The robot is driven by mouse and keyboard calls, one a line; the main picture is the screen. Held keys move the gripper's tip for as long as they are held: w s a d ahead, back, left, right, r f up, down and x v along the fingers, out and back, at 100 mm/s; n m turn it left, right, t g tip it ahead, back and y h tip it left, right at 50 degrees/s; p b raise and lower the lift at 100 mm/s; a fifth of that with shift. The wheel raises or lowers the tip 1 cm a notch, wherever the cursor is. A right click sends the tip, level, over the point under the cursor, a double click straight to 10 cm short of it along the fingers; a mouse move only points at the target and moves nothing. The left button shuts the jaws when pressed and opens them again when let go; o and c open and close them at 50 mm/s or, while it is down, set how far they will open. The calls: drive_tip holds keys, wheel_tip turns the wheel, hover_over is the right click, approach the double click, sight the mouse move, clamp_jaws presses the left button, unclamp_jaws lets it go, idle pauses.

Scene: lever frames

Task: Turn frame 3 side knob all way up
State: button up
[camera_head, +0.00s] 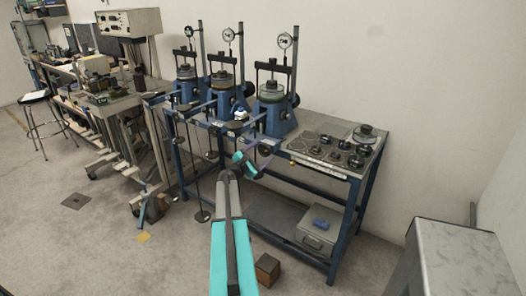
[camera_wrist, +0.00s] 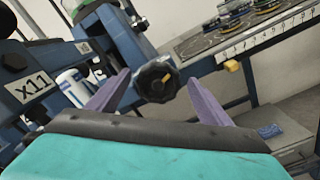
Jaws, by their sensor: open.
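Three blue lever frames stand in a row on the bench; the rightmost one (camera_head: 275,115) is nearest my gripper, and I cannot read a frame number on it. A black lobed knob (camera_wrist: 157,81) shows in the wrist view, facing me at the bench front; it is a small dark disc (camera_head: 265,149) in the head view. My gripper (camera_head: 259,161) is open with purple fingers. In the wrist view the knob appears between the fingertips (camera_wrist: 159,77), and I see no clear contact. How far it is turned cannot be told.
A plate marked X11 (camera_wrist: 33,86) and a white cylinder (camera_wrist: 74,82) are left of the fingers. A tray of black weights (camera_head: 330,150) lies right of the frames. A grey case (camera_head: 315,232) sits on the lower shelf. Hanging rods (camera_head: 198,190) are left of my arm.

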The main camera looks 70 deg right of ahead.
drive_tip(key=shift+d, duration=0.15)
drive_tip(key=shift+s, duration=0.1)
drive_tip(key=c, duration=1)
drive_tip(key=shift+f, duration=0.1)
drive_tip(key=shift+c, duration=0.2)
drive_tip(key=shift+f+b, duration=0.1)
drive_tip(key=shift+b, duration=0.6)
drive_tip(key=shift+s+m+b, duration=0.1)
drive_tip(key=shift+m+b, duration=0.5)
drive_tip(key=shift+b, duration=0.5)
